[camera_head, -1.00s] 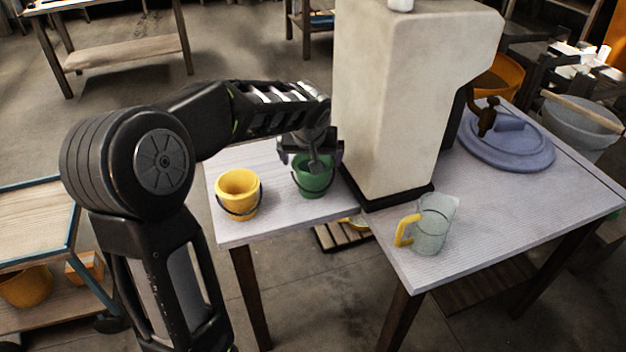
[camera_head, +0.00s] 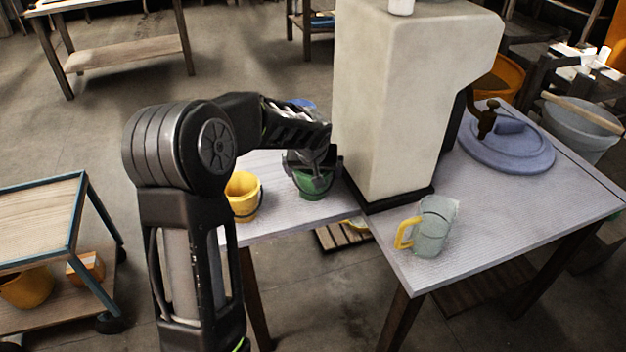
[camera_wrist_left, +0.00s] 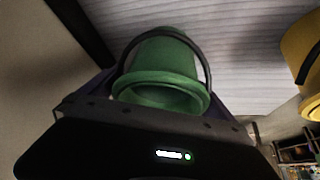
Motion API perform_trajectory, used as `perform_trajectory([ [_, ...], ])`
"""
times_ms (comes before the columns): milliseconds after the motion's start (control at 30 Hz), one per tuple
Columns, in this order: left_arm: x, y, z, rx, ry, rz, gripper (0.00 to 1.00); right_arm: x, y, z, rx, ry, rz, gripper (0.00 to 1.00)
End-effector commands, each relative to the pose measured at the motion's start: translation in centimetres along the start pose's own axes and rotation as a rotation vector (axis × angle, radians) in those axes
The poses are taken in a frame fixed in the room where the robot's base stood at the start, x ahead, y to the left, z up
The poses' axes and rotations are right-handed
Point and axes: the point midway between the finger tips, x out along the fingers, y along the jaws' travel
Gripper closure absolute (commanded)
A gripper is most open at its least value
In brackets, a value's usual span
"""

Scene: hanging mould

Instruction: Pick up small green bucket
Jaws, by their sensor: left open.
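The small green bucket (camera_head: 313,184) stands on the white-topped table (camera_head: 300,216), left of the pale column. My left gripper (camera_head: 312,165) is open at the bucket's upper part and hides some of its rim. In the left wrist view the green bucket (camera_wrist_left: 162,68) fills the middle, with its dark handle around it. The gripper body (camera_wrist_left: 160,145) crosses the bottom of that view, and the fingers flank the bucket. Whether they touch it cannot be told. My right gripper is not in view.
A yellow bucket (camera_head: 243,196) stands just left of the green one; it also shows in the left wrist view (camera_wrist_left: 302,52). The pale column (camera_head: 385,110) rises close on the right. A clear jug (camera_head: 433,226) with a yellow handle stands further right. A blue object (camera_head: 302,103) shows behind my arm.

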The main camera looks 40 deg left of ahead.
Motion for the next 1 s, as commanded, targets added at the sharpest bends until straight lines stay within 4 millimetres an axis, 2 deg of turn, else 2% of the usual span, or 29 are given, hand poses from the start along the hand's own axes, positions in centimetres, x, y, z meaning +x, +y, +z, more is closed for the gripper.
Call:
perform_trajectory([
  [567,0.05,-0.02,-0.03,0.000,0.001,0.000,0.00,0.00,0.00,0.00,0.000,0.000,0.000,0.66],
  [1000,0.04,-0.02,-0.03,0.000,0.001,0.000,0.34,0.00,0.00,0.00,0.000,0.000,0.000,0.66],
])
